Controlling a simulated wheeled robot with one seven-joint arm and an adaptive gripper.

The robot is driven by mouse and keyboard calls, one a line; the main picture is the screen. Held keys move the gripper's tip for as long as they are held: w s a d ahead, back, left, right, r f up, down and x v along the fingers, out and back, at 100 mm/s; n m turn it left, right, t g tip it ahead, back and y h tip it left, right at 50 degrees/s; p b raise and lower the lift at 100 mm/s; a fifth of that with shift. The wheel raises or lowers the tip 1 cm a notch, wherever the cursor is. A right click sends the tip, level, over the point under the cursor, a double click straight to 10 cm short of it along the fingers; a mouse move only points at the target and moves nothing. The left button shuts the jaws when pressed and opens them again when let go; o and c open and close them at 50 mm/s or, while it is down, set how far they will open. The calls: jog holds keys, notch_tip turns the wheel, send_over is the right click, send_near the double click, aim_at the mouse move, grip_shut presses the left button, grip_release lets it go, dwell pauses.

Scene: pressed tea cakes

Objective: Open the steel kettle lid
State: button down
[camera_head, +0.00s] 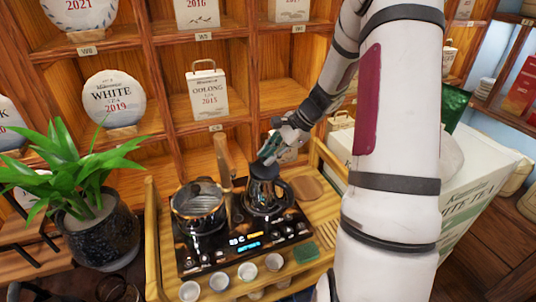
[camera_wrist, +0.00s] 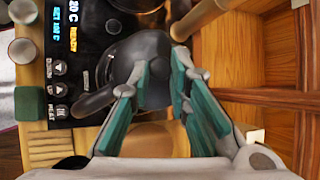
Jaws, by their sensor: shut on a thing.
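The dark, shiny steel kettle (camera_head: 266,199) stands on the right half of the black cooktop (camera_head: 244,244), with its handle to the right in the head view. In the wrist view the kettle (camera_wrist: 124,52) lies below my gripper, and its handle (camera_wrist: 93,103) points to the lower left. My gripper (camera_head: 267,160) comes down from above onto the kettle's top. Its teal-padded fingers (camera_wrist: 157,72) are shut on the dark kettle lid (camera_wrist: 154,94). The fingers hide part of the lid, and I cannot tell whether it is apart from the rim.
A second, glassy pot (camera_head: 198,212) stands left of the kettle. Several small cups (camera_head: 247,271) and a green block (camera_head: 304,253) line the front of the wooden tray (camera_head: 151,225). A wooden post (camera_head: 224,157) rises behind. Shelves with tea packages stand close behind; a potted plant (camera_head: 97,232) is at left.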

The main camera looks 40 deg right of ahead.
jog(key=t, duration=0.1)
jog(key=s+t, duration=0.1)
jog(key=shift+s+d+r+t+y, duration=0.25)
jog(key=shift+s+t+y, duration=0.15)
jog(key=shift+s+d+n+t+y+b, duration=0.15)
jog(key=shift+s+n+t+y+b, duration=0.3)
jog(key=shift+s+t+b, duration=0.5)
jog(key=s+t+y+b, duration=0.1)
jog(key=b, duration=0.1)
jog(key=s+n+t+b, duration=0.1)
jog(key=t+b, duration=0.1)
jog(key=s+n+t+y+b, duration=0.1)
jog(key=t, duration=0.1)
jog(key=shift+s+d+f+t+y+b, duration=0.15)
jog(key=shift+d+f+t+y+b, duration=0.15)
jog(key=shift+f+y+b, duration=0.1)
jog(key=c, duration=1.5)
grip_release()
jog(key=shift+o, duration=0.2)
jog(key=shift+s+d, duration=0.1)
